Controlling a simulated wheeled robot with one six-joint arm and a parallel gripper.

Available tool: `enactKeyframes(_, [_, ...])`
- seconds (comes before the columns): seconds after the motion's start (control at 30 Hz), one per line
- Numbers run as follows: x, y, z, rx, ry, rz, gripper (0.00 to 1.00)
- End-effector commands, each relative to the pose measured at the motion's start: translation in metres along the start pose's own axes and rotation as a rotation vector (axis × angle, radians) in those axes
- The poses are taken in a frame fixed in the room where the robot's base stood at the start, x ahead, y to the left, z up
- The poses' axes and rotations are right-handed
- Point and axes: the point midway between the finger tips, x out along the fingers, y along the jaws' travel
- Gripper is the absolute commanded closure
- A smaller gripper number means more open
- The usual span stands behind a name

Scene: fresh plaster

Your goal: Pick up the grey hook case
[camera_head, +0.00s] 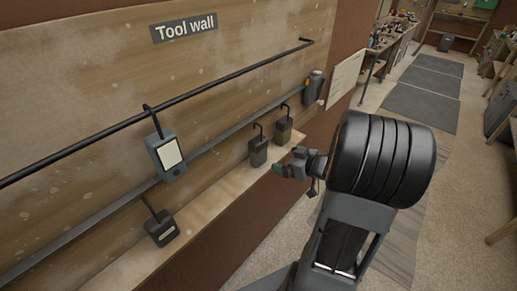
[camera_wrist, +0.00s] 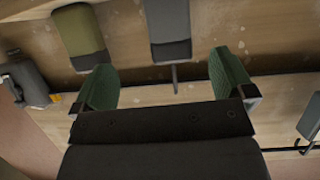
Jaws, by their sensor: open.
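The grey hook case (camera_head: 258,154) hangs by a dark hook on the tool wall, left of an olive case (camera_head: 283,133). In the wrist view the grey case (camera_wrist: 168,22) is at the top middle, with a darker band at its end, and the olive case (camera_wrist: 80,32) is to its left. My gripper (camera_head: 289,160) is to the right of the grey case in the head view. In the wrist view my gripper (camera_wrist: 163,82) has its green fingertips wide apart. The grey case lies beyond the gap between them, and nothing is held.
A blue-grey case with a white panel (camera_head: 168,153) hangs from the upper rail (camera_head: 90,131). A dark case with a pale label (camera_head: 162,229) hangs lower left. A grey device (camera_head: 313,90) hangs at the right. A wooden ledge (camera_head: 205,202) runs below. Open floor lies right.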

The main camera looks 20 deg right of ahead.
Motion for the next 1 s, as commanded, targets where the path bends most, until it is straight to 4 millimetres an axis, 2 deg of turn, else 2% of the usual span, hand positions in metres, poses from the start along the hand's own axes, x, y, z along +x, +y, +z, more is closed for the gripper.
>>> enactKeyframes(0.4, [0.066, -0.005, 0.001, 0.007, 0.006, -0.024, 0.0])
enactKeyframes(0.67, [0.081, -0.005, 0.0, 0.007, 0.006, -0.022, 0.0])
enactKeyframes(1.0, [0.122, -0.012, -0.004, 0.007, 0.005, -0.023, 0.0])
